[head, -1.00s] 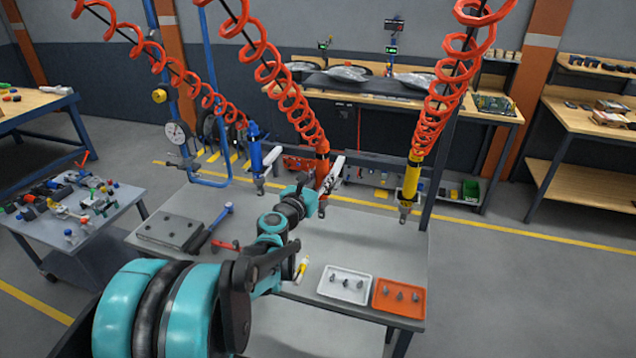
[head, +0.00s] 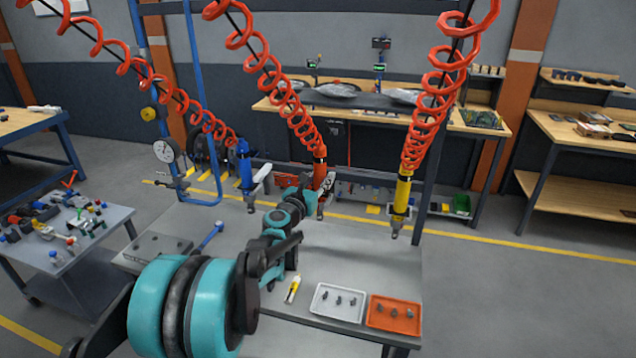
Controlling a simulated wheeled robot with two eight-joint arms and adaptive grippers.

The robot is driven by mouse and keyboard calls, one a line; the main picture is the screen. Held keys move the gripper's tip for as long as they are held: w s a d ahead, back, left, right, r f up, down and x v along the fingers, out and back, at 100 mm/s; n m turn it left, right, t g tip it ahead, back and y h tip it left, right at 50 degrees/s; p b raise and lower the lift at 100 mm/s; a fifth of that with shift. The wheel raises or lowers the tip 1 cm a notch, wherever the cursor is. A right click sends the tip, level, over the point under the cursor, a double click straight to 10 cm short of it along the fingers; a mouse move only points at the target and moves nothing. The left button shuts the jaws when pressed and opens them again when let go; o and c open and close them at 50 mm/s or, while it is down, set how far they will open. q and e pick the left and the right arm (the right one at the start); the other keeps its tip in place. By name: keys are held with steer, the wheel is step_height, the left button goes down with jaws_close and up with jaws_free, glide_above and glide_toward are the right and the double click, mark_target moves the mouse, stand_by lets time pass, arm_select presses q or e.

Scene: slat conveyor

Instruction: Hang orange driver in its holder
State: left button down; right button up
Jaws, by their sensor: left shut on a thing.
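The orange driver (head: 320,173) hangs upright under the middle red coiled hose, above the back of the grey worktable. My left gripper (head: 313,197) is shut on the driver's body and partly hides it. A pale holder arm (head: 329,182) shows just right of and behind the driver, mostly covered. I cannot tell whether the driver touches it or sits in it. The driver's tip shows below the gripper. My right gripper is not in view.
A blue driver (head: 244,166) hangs at the left and a yellow driver (head: 402,196) at the right. On the worktable (head: 385,262) are a white tray (head: 338,315), an orange tray (head: 394,325), a yellow-and-white tube (head: 293,289), a grey plate (head: 157,248) and a blue-handled tool (head: 211,236).

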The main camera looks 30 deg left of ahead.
arm_select(q)
steer(key=shift+s+m+h, duration=0.3)
steer(key=shift+h, duration=0.1)
stand_by(0.5)
steer(key=shift+f+b, duration=0.55)
steer(key=shift+f, duration=0.15)
stand_by(1.2)
steer(key=c, duration=1.1)
jaws_free()
steer(key=shift+o, duration=0.2)
steer(key=s, duration=1.2)
steer(key=shift+d+r, duration=0.25)
steer(key=shift+d, duration=0.1)
